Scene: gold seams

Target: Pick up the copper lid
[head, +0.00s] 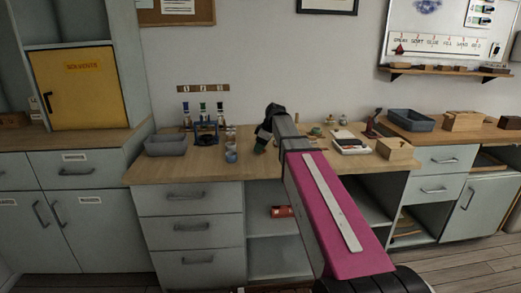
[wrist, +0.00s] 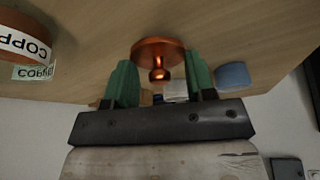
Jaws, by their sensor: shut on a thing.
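The copper lid (wrist: 152,50) is a shiny copper disc with a round knob, seen in the wrist view between the green fingertips of my gripper (wrist: 160,66). The knob points towards the wrist camera. I cannot tell whether the lid touches the wooden worktop or is just above it. In the head view my gripper (head: 262,142) is over the middle of the worktop, and the lid cannot be made out there.
A copper-brown container (wrist: 24,38) labelled "COPP" stands at the left in the wrist view, beside a small label card (wrist: 34,72). A blue-grey thing (wrist: 233,75) lies right of the fingers. In the head view, a grey tray (head: 166,145) and bottles (head: 203,112) stand left, a wooden box (head: 395,149) right.

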